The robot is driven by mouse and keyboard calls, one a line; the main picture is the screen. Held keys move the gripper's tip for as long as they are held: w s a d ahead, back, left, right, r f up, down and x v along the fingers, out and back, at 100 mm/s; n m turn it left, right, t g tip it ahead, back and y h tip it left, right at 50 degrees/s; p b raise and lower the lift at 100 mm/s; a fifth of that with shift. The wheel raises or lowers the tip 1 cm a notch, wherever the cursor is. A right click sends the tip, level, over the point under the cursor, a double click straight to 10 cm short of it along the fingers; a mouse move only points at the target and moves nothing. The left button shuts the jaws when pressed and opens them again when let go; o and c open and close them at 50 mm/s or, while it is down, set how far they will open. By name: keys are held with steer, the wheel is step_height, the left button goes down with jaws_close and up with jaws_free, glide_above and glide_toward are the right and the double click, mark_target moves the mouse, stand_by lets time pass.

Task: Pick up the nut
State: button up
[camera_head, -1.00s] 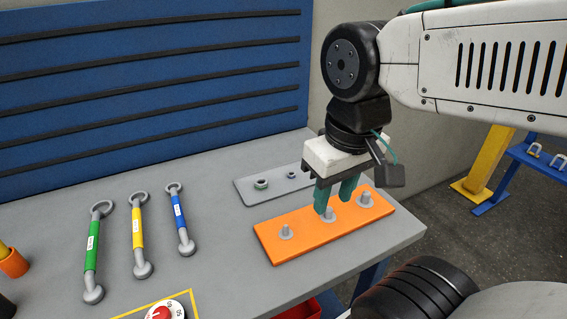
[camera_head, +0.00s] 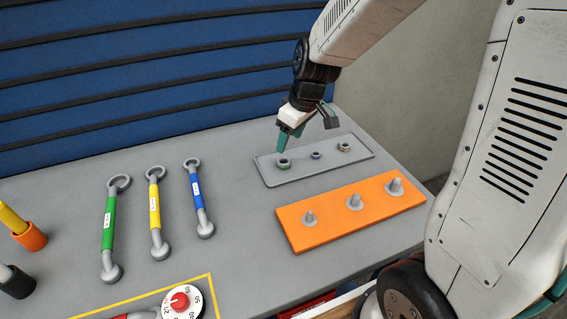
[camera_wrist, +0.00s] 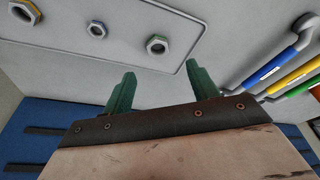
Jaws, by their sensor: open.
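Three nuts stand on a grey tray (camera_head: 270,178) on the bench. The green-marked nut (camera_head: 283,163) is at the left, the blue-marked nut (camera_head: 316,155) in the middle and the yellow-marked nut (camera_head: 344,147) at the right. My gripper (camera_head: 288,142) is open and empty, pointing down just behind and above the green-marked nut. In the wrist view the green-marked nut (camera_wrist: 157,45) lies beyond the gap between my fingertips (camera_wrist: 159,72), apart from both fingers. The blue-marked nut (camera_wrist: 97,30) and yellow-marked nut (camera_wrist: 24,12) are farther left there.
An orange plate (camera_head: 330,228) with three upright bolts lies in front of the tray. Green (camera_head: 109,225), yellow (camera_head: 155,208) and blue (camera_head: 196,195) wrenches lie to the left. A dial (camera_head: 181,300) is at the front. A blue slatted panel (camera_head: 120,80) stands behind the bench.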

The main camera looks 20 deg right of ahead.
mark_target(285, 157)
steer(key=shift+w+a+f, duration=0.1)
steer(key=shift+w+f, duration=0.15)
steer(key=shift+f, duration=0.25)
steer(key=x, duration=0.7)
steer(key=shift+f, duration=0.2)
steer(key=c, duration=1.1)
steer(key=shift+c, duration=0.3)
steer(key=shift+r, duration=0.15)
